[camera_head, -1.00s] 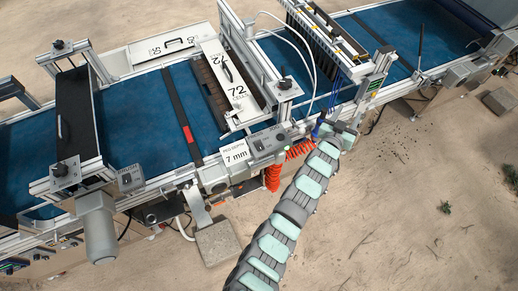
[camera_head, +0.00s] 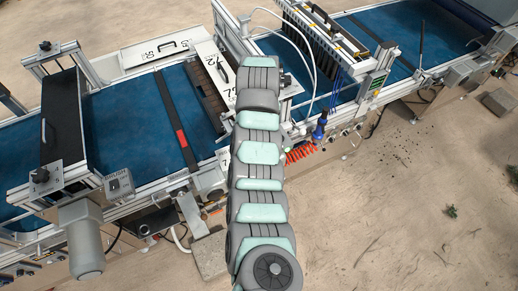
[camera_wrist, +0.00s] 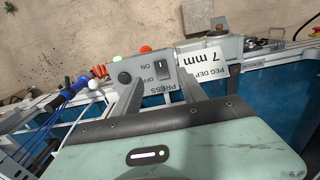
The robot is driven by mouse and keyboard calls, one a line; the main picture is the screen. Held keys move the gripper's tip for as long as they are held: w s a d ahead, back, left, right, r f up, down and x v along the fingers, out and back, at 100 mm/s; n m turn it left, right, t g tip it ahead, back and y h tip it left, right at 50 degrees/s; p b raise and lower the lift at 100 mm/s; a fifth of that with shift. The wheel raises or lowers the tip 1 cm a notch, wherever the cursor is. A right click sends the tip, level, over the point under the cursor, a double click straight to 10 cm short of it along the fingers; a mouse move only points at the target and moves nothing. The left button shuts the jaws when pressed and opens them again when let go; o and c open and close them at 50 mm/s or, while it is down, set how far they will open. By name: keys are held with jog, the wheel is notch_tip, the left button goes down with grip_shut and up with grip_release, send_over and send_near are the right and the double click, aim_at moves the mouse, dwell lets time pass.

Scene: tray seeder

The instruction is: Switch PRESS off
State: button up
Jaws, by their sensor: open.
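The PRESS switch box (camera_wrist: 150,74) is grey and shows upside down in the wrist view, with a small dark switch (camera_wrist: 163,66) beside the words ON and OFF. I cannot tell the switch's position. My gripper (camera_wrist: 157,79) is open and empty, its two fingers apart on either side of the PRESS label. I cannot tell whether the fingertips touch the box. In the head view my arm covers the gripper and the switch box.
A white "7 mm" PEG DEPTH card (camera_wrist: 207,60) stands right beside the box. Red and green round parts (camera_wrist: 145,49) lie at its far edge. Blue air fittings (camera_wrist: 67,93) and red coiled hose (camera_head: 299,154) are close by. The blue belt (camera_head: 130,110) runs alongside.

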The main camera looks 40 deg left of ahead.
notch_tip(320, 180, down, 10)
jog(key=shift+f+p, duration=0.25)
jog(key=shift+p, duration=0.2)
jog(key=shift+c, duration=0.4)
grip_shut()
